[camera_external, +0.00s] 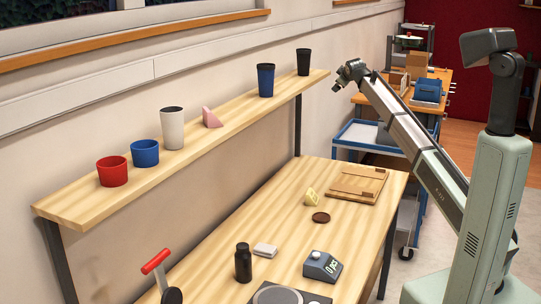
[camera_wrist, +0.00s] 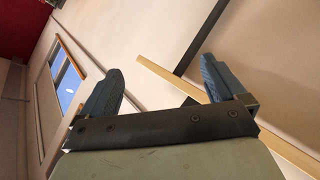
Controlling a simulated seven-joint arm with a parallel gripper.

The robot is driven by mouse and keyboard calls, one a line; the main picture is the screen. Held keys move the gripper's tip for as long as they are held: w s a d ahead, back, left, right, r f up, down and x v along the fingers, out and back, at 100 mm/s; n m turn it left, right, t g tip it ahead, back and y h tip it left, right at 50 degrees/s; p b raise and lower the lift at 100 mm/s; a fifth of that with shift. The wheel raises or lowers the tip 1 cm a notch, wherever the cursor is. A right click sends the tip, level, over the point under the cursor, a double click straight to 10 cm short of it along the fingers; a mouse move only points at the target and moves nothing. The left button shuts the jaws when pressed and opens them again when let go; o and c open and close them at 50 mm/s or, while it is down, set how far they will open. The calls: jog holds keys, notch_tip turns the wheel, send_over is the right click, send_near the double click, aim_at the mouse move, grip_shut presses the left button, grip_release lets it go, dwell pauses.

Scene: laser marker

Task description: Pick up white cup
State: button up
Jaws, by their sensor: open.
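The white cup (camera_external: 172,128) is tall and stands upright on the wooden wall shelf, between a blue cup (camera_external: 145,153) and a pink wedge-shaped piece (camera_external: 211,117). My gripper (camera_external: 338,84) is raised in front of the right end of the shelf, well apart from the white cup. In the wrist view my gripper (camera_wrist: 163,88) has its two blue-grey fingers wide apart with nothing between them. The white cup does not show in the wrist view.
The shelf (camera_external: 80,205) also holds a red cup (camera_external: 112,171), a tall blue cup (camera_external: 266,80) and a black cup (camera_external: 303,62). Space in front of the shelf is free.

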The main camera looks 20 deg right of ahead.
jog(key=s+a+r+n+y, duration=0.1)
jog(key=s+a+r+y, duration=0.1)
jog(key=a+r, duration=0.75)
jog(key=s+a+r+n+y, duration=0.15)
jog(key=a+r, duration=0.25)
jog(key=a, duration=1.1)
notch_tip(320, 180, up, 6)
jog(key=n+g+y, duration=0.6)
jog(key=n+g, duration=0.3)
jog(key=g, duration=0.3)
send_over(163, 127)
jog(key=d, duration=0.9)
jog(key=x, duration=0.9)
jog(key=w+x, duration=0.1)
jog(key=x, duration=0.3)
jog(key=shift+a+f, duration=0.15)
jog(key=shift+a, duration=0.05)
jog(key=shift+c, duration=0.3)
jog(key=c, duration=0.7)
